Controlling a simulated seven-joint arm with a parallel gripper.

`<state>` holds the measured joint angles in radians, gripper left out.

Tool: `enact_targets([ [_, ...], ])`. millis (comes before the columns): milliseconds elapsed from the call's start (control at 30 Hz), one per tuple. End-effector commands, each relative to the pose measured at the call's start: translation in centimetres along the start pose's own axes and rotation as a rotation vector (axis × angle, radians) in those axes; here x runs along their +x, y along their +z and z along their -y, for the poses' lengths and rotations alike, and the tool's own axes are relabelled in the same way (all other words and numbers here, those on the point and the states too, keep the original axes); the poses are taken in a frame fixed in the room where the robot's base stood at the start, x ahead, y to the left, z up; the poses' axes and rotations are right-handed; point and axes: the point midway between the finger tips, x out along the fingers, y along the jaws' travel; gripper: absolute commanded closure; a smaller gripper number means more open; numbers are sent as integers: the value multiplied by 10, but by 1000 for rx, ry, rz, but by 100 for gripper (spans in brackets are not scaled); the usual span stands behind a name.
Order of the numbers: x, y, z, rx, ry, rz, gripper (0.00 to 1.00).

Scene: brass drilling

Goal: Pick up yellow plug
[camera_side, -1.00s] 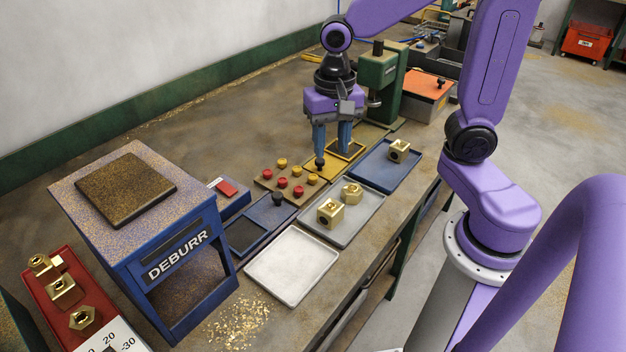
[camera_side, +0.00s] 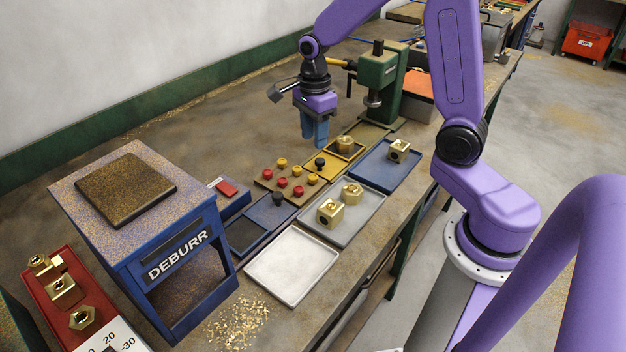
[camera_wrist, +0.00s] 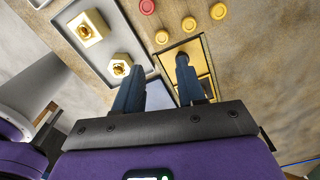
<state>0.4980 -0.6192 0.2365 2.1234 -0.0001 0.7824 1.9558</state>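Three yellow plugs stand in a row on a brown board beside red ones. In the side view they are the far one (camera_side: 282,162), the middle one (camera_side: 296,171) and the near one (camera_side: 313,179). In the wrist view three yellow plugs (camera_wrist: 189,24) show near the top, beyond my fingertips. My gripper (camera_side: 315,145) is above the bench, behind the yellow tray and apart from the plugs. In the wrist view my gripper (camera_wrist: 157,72) has its fingers spread with no object between them.
A grey tray (camera_side: 355,225) with brass blocks and a blue tray (camera_side: 378,172) lie nearer. A green press (camera_side: 383,80) stands behind at right.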

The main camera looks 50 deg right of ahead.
Motion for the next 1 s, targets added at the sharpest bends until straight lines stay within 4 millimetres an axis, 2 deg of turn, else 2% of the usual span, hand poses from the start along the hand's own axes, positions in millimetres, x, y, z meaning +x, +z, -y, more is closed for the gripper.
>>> enact_targets([
  [100,24,-1,-1,-1,5,-2,60],
  [300,55,0,0,-2,4,-2,60],
  [667,76,0,1,-2,1,0,60],
  [1000,115,1,3,-2,2,-2,60],
])
